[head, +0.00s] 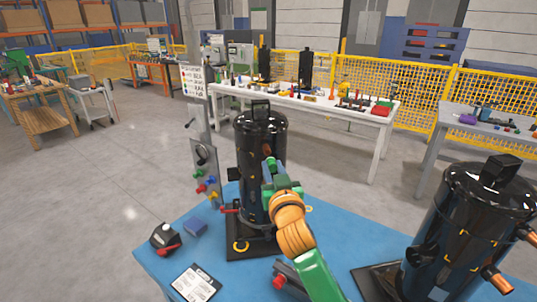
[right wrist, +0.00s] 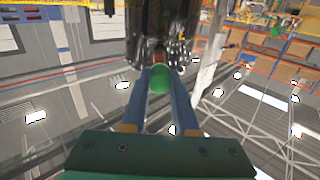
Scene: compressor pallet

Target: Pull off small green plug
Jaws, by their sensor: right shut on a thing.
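The small green plug (right wrist: 159,79) sits between the fingertips of my right gripper (right wrist: 160,88) in the right wrist view. The gripper is shut on it. Just beyond the plug is a copper-coloured stub (right wrist: 159,57) on the dark compressor; I cannot tell whether the plug still touches it. In the head view my right gripper (head: 271,168) is at the front right side of the black compressor (head: 258,140), which stands upright. The fingers largely hide the plug there. My left gripper is not in view.
A second black compressor (head: 468,230) with copper stubs stands at right on the blue pallet top (head: 345,235). A panel with coloured plugs (head: 205,172) stands behind.

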